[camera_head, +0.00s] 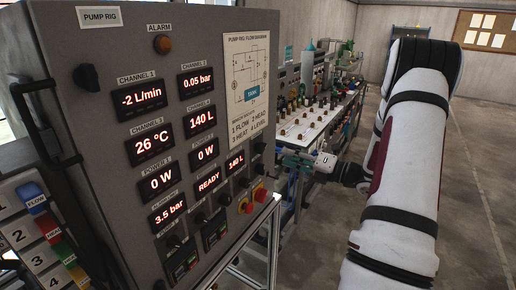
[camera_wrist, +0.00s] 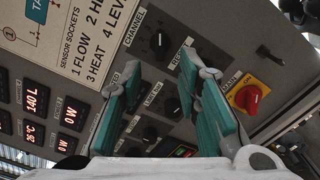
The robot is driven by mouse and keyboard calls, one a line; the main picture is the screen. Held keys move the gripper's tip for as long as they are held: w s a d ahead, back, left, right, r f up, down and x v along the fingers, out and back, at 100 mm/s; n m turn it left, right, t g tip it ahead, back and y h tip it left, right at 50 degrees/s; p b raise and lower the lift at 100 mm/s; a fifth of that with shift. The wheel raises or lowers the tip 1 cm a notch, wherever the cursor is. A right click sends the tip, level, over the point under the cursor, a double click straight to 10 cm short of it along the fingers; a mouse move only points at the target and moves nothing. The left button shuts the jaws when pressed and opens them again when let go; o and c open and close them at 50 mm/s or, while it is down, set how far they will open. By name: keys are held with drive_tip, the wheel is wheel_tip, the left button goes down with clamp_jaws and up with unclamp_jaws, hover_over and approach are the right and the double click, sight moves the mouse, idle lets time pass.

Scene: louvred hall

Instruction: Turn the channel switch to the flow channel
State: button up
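The channel switch is a black round knob (camera_wrist: 160,42) beside the CHANNEL label in the wrist view, with a small light mark whose direction I cannot read surely. A dark knob (camera_head: 259,148) below the diagram in the head view looks like the same switch. My gripper (camera_wrist: 159,64) is open and empty. Its two teal fingers point at the panel, and the knob shows between and just beyond the tips. In the head view my gripper (camera_head: 297,161) is right of the panel edge, apparently apart from the knob. The sensor socket list (camera_wrist: 90,45) reads 1 FLOW and 3 HEAT.
A red switch on a yellow plate (camera_wrist: 248,97) sits right of my fingers. Several other black knobs lie between and behind the fingers. The pump rig cabinet (camera_head: 60,50) has lit red displays. A cluttered bench (camera_head: 318,122) stands behind. Open floor lies at the right.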

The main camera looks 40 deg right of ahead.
sight(264, 149)
drive_tip(key=shift+b+x, duration=1.6)
drive_tip(key=shift+x, duration=3)
clamp_jaws()
